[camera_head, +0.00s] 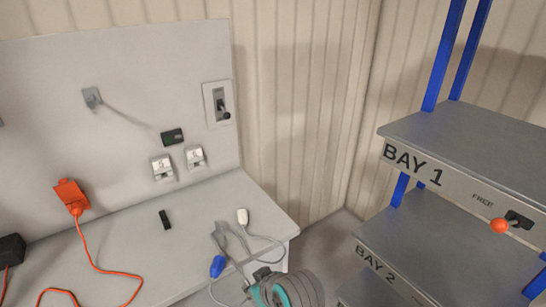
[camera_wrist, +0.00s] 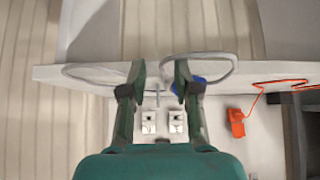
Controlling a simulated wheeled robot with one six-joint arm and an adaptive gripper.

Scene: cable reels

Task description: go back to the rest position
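My gripper (camera_wrist: 160,72) shows in the wrist view with its two dark green fingers apart and nothing clearly held between them. In the head view, the grey and teal end of my arm (camera_head: 285,290) is at the bottom, by the bench's front right corner; the fingertips are not clear there. A grey cable with a blue plug (camera_head: 217,266) and a white plug (camera_head: 242,216) lies at the bench's right end. In the wrist view, cable loops (camera_wrist: 222,57) show on both sides of the fingers, and the blue plug is partly hidden behind one finger.
The bench (camera_head: 130,240) has a back panel with white sockets (camera_head: 162,168) and a lever switch (camera_head: 222,108). An orange plug (camera_head: 71,196) with its cable is at left. A black piece (camera_head: 165,219) lies mid-bench. The BAY shelves (camera_head: 470,145) stand at right, across a floor gap.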

